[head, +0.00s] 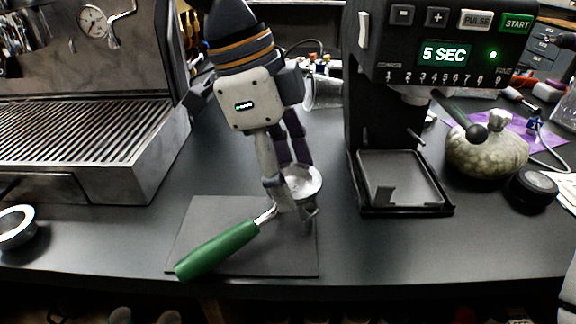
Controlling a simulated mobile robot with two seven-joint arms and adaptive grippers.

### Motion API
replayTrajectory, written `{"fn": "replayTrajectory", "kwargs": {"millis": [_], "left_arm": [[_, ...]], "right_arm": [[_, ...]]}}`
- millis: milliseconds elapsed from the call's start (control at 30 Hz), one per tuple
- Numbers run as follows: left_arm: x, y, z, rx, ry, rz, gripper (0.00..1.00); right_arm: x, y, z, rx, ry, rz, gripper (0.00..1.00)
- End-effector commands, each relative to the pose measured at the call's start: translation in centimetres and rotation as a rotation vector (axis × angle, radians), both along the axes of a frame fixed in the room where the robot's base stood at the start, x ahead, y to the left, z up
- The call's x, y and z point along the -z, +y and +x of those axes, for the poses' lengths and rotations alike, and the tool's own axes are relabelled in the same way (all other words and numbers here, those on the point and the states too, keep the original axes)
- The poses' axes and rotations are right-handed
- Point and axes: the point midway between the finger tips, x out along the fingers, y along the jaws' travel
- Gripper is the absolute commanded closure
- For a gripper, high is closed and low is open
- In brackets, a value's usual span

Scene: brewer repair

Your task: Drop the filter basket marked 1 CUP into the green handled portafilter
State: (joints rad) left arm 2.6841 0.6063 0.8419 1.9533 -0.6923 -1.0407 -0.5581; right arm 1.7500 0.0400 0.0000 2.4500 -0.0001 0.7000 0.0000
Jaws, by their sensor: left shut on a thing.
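The green handled portafilter (217,248) lies on a dark grey mat, its handle pointing to the lower left and its head to the upper right. My left gripper (288,190) reaches down from above, directly over the portafilter head, and hides much of it. It is shut on a small silver metal filter basket (304,180), which shows at the fingers, above or in the portafilter head. I cannot tell how far the basket sits inside the head, and no 1 CUP marking can be read. My right gripper is not in view.
An espresso machine (90,130) stands at the left, and a grinder (400,180) reading 5 SEC at the right. A metal ring-shaped piece (15,228) lies at the left edge. The mat (200,215) is near the counter's front edge.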

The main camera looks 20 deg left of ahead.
Motion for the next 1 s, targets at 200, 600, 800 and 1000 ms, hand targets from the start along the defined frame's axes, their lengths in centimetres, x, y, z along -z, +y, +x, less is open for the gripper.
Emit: {"fn": "replayTrajectory", "kwargs": {"millis": [200,600,800,1000], "left_arm": [[0.23,0.00,-0.01,0.000,0.000,0.000,0.68],[0.24,0.00,-0.01,0.000,0.000,0.000,0.19],[0.25,-0.01,-0.01,0.000,0.000,0.000,0.19],[0.25,-0.01,-0.01,0.000,0.000,0.000,0.03]], "right_arm": [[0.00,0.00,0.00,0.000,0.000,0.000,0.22],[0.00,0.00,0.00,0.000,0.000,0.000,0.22],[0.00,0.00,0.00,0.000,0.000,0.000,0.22],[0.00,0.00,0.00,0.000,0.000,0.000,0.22]]}}
